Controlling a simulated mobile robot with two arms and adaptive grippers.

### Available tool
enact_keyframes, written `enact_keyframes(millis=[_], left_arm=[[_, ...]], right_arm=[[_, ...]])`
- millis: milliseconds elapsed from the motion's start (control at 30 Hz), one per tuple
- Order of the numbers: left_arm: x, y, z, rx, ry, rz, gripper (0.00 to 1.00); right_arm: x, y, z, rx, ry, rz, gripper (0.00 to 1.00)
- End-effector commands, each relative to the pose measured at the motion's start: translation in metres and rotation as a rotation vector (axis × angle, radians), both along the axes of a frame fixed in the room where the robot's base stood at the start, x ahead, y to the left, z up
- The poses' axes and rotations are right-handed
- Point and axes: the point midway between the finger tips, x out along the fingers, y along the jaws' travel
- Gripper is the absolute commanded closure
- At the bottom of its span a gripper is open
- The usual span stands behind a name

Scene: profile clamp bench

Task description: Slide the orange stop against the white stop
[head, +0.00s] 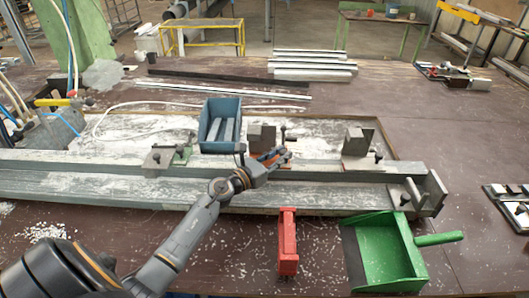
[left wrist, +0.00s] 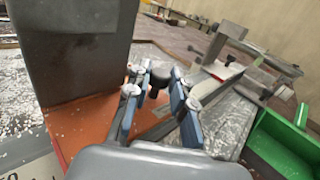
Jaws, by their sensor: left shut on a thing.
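The orange stop, a grey block (head: 261,136) on an orange base, sits on the metal rail in the middle of the bench. In the left wrist view its orange base (left wrist: 88,122) and tall grey block (left wrist: 72,50) fill the left side. My left gripper (head: 278,158) is shut on the orange stop at its right side; a dark knob (left wrist: 160,76) shows between the fingers (left wrist: 156,98). The white stop (head: 357,143), a grey block on a pale base, stands further right on the rail, apart from the orange stop. It also shows in the left wrist view (left wrist: 219,69). My right gripper is out of view.
A blue bin (head: 220,124) stands behind the rail, left of the orange stop. Another clamp (head: 160,158) sits further left. The rail between the two stops looks clear.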

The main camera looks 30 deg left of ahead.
Motion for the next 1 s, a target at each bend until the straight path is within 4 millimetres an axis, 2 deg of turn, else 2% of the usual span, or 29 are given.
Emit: enact_keyframes(millis=[33,200,400,600,967,1000], left_arm=[[0.008,-0.015,0.005,-0.005,-0.002,-0.007,1.00],[0.030,-0.052,0.005,-0.005,-0.002,-0.007,1.00],[0.050,-0.084,0.004,-0.004,-0.002,-0.006,1.00],[0.059,-0.098,0.003,-0.004,-0.002,-0.005,1.00],[0.061,-0.100,0.001,-0.002,-0.001,-0.003,1.00],[0.061,-0.100,0.001,-0.002,-0.001,-0.003,0.75]], right_arm=[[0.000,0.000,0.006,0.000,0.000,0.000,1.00],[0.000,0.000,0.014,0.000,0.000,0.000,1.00],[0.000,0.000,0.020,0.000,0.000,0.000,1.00],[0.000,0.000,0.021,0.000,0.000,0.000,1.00],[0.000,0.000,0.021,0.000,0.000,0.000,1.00],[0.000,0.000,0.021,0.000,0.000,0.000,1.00]])
